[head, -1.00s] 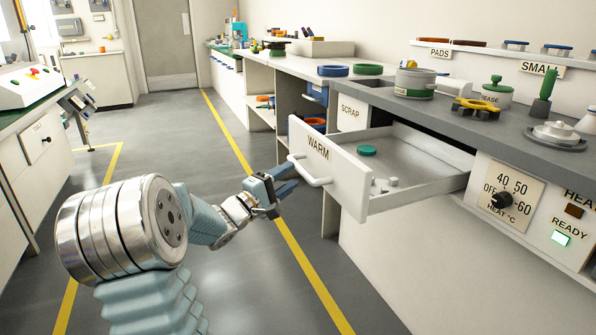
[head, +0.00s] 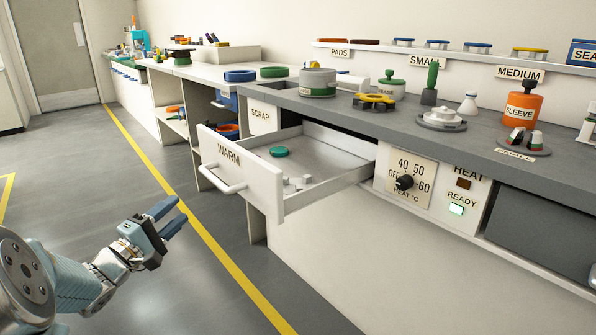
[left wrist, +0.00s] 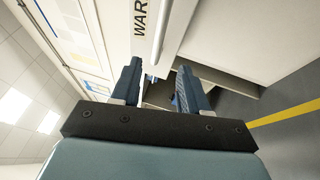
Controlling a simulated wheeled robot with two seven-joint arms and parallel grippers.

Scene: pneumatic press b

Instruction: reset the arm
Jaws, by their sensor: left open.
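My left gripper (head: 170,215) is in the lower left of the head view, over the floor. Its two blue fingers are apart and nothing is between them. It is clear of the WARM drawer (head: 268,192), which stands pulled out of the bench with its white handle (head: 222,178) facing it. In the left wrist view the open fingers (left wrist: 160,85) point toward the drawer front (left wrist: 180,20), which shows its WARM label and handle. My right gripper is in neither view.
A grey bench top (head: 330,104) carries several tools. The floor by the yellow line (head: 215,255) is free.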

